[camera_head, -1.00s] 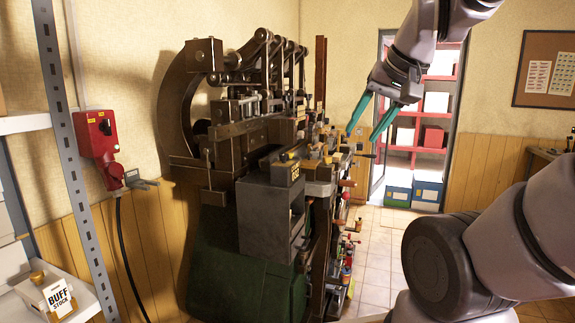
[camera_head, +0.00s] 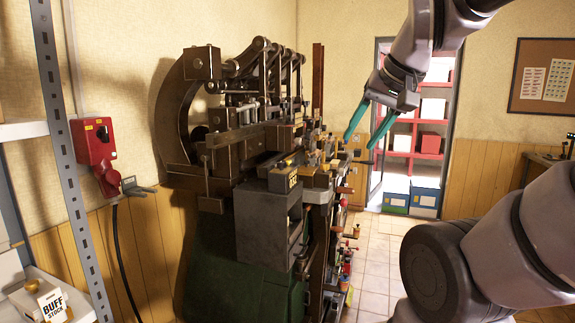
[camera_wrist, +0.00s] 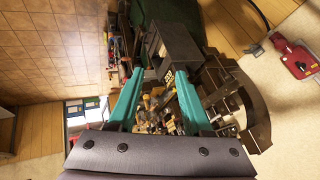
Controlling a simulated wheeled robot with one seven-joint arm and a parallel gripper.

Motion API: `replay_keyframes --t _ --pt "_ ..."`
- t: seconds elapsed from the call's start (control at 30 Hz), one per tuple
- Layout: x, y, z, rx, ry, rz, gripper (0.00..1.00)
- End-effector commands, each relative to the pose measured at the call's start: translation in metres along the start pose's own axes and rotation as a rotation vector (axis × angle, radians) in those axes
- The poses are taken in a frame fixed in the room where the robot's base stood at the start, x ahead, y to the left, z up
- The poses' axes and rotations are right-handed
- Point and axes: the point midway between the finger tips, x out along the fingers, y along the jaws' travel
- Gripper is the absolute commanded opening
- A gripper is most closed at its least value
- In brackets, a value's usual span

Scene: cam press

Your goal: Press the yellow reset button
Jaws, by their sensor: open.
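The cam press (camera_head: 270,240), a dark machine with levers and cams on top, stands left of centre in the head view. Small yellow and brass parts (camera_head: 312,160) crowd its right side, but I cannot tell which of them, if any, is the yellow reset button. My gripper (camera_head: 361,138), with two teal fingers, is open and empty to the right of the press, pointing down and left. In the wrist view my gripper (camera_wrist: 160,75) has its fingers apart, and the press's block with a yellow label (camera_wrist: 172,45) shows between and beyond them.
A red wall box (camera_head: 95,145) with a cable hangs left of the press. A metal shelf post (camera_head: 65,150) and a "BUFF STOCK" card (camera_head: 52,304) are at the left. Tiled floor (camera_head: 375,250) lies open right of the press, leading to shelves with blue and green boxes (camera_head: 425,195).

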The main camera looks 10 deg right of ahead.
Motion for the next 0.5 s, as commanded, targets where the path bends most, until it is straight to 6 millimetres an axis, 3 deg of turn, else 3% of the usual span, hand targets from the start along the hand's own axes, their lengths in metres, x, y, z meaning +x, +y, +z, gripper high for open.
replay_keyframes --t 0.37,0.4,0.5 --pt "0.0 0.0 0.0 0.0 0.0 0.0 0.5" --pt "0.0 0.0 0.0 0.0 0.0 0.0 0.46" --pt "0.0 0.0 0.0 0.0 0.0 0.0 0.08"
